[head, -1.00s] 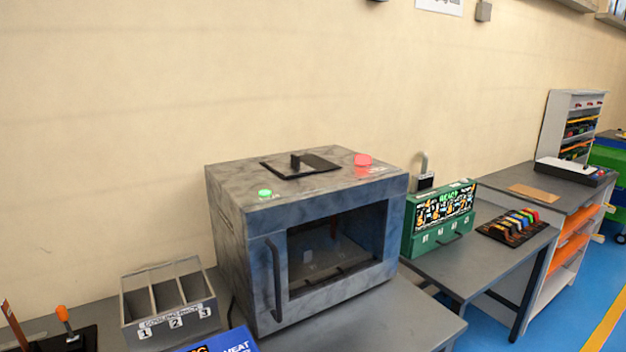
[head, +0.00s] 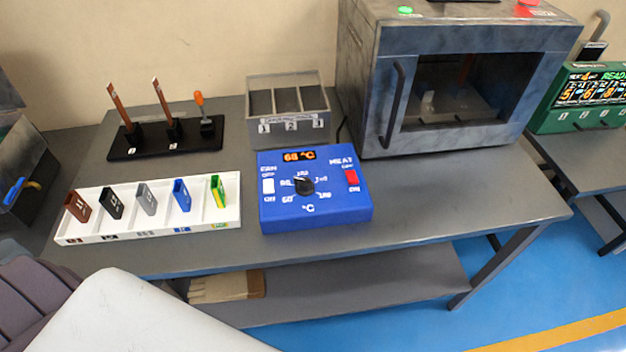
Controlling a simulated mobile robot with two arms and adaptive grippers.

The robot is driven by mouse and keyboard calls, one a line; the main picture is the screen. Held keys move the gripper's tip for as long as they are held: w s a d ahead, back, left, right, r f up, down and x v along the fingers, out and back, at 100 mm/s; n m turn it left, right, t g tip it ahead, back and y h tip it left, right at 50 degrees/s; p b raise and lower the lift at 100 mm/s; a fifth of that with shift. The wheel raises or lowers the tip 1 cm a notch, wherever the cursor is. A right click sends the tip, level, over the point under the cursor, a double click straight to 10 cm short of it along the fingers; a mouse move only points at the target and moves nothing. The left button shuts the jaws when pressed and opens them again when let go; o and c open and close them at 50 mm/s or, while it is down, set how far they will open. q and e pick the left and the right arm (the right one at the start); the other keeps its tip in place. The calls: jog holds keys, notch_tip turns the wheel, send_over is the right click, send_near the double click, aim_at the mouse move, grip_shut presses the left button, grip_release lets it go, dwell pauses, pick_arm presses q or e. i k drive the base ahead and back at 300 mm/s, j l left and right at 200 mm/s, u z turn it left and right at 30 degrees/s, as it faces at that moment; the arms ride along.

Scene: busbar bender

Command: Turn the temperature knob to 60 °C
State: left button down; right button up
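The temperature knob (head: 304,186) is a small black dial on the sloped top face of a blue heat control box (head: 315,214), which sits on the grey workbench. White numbers ring the knob, with 60 at its lower left. I cannot clearly tell which mark its pointer faces. The orange display (head: 299,156) above it reads sixty-something °C; the last digit is unclear. A white switch (head: 268,186) is left of the knob and a red one (head: 351,177) is right. Neither of my grippers is in view.
A white tray (head: 150,233) with several coloured pieces stands left of the box. Behind are a black stand (head: 150,150) and a grey three-slot cooling rack (head: 290,136). A large grey oven (head: 480,139) stands at the right. The bench's front right (head: 450,195) is clear.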

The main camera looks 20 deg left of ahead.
aim_at(304, 186)
jog(key=u, duration=0.35)
jog(key=l+u, duration=0.15)
jog(key=u, duration=0.15)
jog(key=l+u, duration=0.1)
jog(key=u, duration=0.25)
